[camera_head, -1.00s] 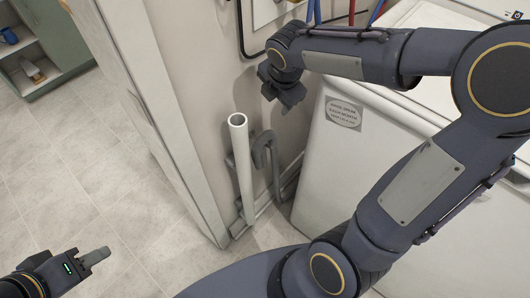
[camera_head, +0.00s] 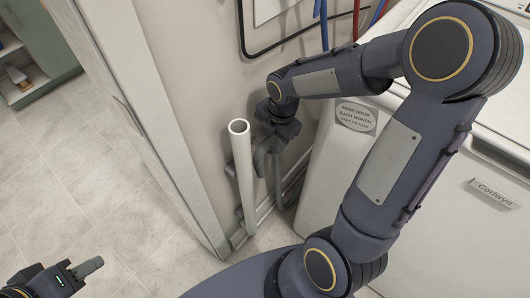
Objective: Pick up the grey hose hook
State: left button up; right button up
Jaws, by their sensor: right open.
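The grey hose hook (camera_head: 261,162) is a bent grey piece standing just right of an upright white pipe (camera_head: 243,175), in the narrow gap between the wall and the white appliance. My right gripper (camera_head: 277,135) is open and points down right over its curved top, hiding part of it. I cannot tell if the fingers touch the hook. My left gripper (camera_head: 88,267) is at the lower left over the floor, far from the hook; its jaws show too little to tell their opening.
The white appliance (camera_head: 318,190) with a round label stands close on the right. A white door frame or panel edge (camera_head: 150,110) rises on the left. Red and blue hoses (camera_head: 356,18) hang above. Tiled floor (camera_head: 60,190) at left is open.

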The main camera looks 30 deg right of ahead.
jog(key=f+b, duration=0.1)
jog(key=f, duration=0.1)
jog(key=w+f+b, duration=0.1)
jog(key=f, duration=0.1)
jog(key=shift+w+a+f, duration=0.1)
jog(key=shift+w+f, duration=0.05)
jog(key=shift+f, duration=0.2)
jog(key=c, duration=1.1)
jog(key=shift+r, duration=0.1)
jog(key=shift+r, duration=0.1)
